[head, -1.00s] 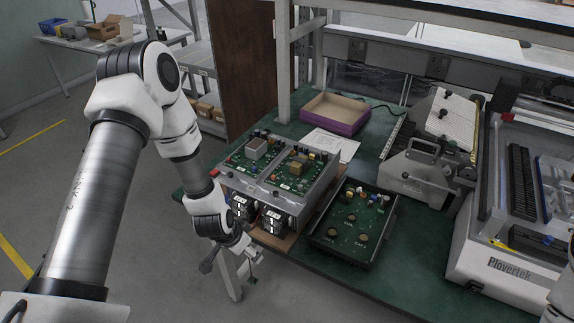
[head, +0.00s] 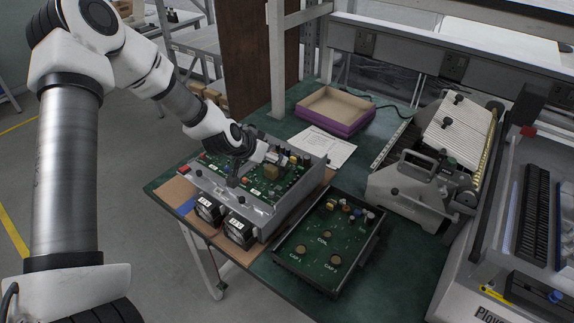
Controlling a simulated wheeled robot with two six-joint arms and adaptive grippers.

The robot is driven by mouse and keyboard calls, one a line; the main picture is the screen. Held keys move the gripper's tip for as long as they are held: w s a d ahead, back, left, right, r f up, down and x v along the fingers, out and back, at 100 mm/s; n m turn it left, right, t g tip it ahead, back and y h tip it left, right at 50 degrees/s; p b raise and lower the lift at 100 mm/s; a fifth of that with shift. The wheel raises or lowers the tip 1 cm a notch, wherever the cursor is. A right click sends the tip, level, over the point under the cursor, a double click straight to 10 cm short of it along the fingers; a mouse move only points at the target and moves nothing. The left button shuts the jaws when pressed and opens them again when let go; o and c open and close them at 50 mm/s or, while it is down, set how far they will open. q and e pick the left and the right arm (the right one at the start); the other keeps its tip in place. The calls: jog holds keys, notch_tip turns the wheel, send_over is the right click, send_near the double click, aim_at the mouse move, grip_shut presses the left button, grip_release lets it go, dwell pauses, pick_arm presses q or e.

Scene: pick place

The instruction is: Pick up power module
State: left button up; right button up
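A grey metal housing (head: 262,215) holds green circuit boards (head: 270,187) with small components. Two black units with white labels (head: 240,231) sit at its front. No part is legibly marked as the power module, so I cannot tell which it is. My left gripper (head: 247,166) is over the boards, close to their components, and it hides part of them. Its fingers are small and dark against the board, so I cannot tell whether they are open or touching anything. My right gripper is not in view.
A black tray (head: 283,281) with a green board marked COIL and CAP lies right of the housing. A purple box (head: 345,128), a paper sheet (head: 318,147) and a grey fixture (head: 420,190) stand behind. A large machine (head: 480,262) fills the right. Some green tabletop (head: 392,270) is bare.

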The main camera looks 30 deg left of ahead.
pick_arm(q)
jog(key=shift+f, duration=0.5)
jog(key=x, duration=0.1)
jog(key=b+x, duration=0.1)
jog(key=x, duration=0.1)
jog(key=d+x, duration=0.1)
jog(key=x, duration=0.1)
jog(key=shift+w, duration=0.2)
jog(key=shift+s+a+r, duration=0.15)
jog(key=shift+s, duration=0.05)
jog(key=shift+s+r, duration=0.1)
jog(key=c, duration=0.5)
grip_shut()
jog(key=shift+r, duration=0.1)
